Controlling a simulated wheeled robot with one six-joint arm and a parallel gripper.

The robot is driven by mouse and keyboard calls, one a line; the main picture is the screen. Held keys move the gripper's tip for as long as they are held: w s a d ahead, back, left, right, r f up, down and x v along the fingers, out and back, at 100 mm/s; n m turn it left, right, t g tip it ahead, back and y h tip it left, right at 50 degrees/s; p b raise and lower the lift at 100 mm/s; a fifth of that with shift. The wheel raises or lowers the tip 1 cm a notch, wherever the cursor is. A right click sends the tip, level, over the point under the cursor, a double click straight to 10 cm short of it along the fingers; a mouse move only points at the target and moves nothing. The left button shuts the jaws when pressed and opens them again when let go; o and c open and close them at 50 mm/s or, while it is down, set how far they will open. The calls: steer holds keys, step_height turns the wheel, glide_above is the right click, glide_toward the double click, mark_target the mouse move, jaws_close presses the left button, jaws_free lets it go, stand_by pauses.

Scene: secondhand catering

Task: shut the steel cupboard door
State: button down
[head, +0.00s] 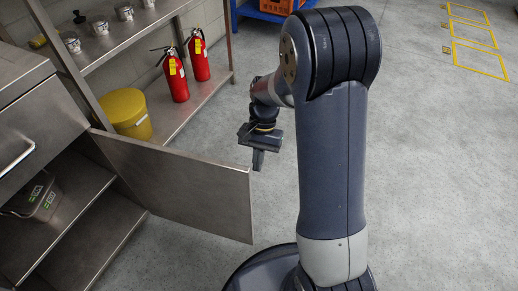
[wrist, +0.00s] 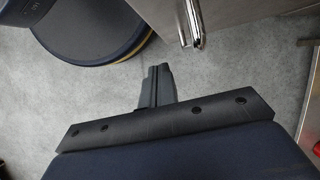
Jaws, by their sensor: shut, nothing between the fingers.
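The steel cupboard door (head: 190,186) stands wide open in the head view, swung out from the cupboard (head: 28,115) on the left. Its free edge points to the right. My gripper (head: 258,160) hangs just past the far upper corner of the door, on its far side. In the wrist view my gripper (wrist: 157,72) is shut and empty, its fingers together above the floor. The door (wrist: 240,12) shows there at the top right, with a bright metal bar (wrist: 192,25) at its end, apart from the fingers. The door's far face is hidden in the head view.
Inside the cupboard is a grey bin (head: 38,197) on a shelf. Beyond the door, a steel rack holds a yellow bucket (head: 126,113), two fire extinguishers (head: 174,75) and small pots (head: 100,25). Open grey floor (head: 440,160) lies to the right.

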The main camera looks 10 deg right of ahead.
steer(key=shift+s+a+f+b, duration=0.15)
steer(key=shift+s+a, duration=0.2)
steer(key=shift+s, duration=0.3)
steer(key=shift+s+a+f+b, duration=0.15)
steer(key=shift+s+a, duration=0.15)
steer(key=shift+s, duration=0.35)
steer(key=shift+s+a+f+b, duration=0.15)
steer(key=shift+s+a, duration=0.2)
steer(key=shift+s, duration=0.3)
steer(key=shift+r, duration=0.1)
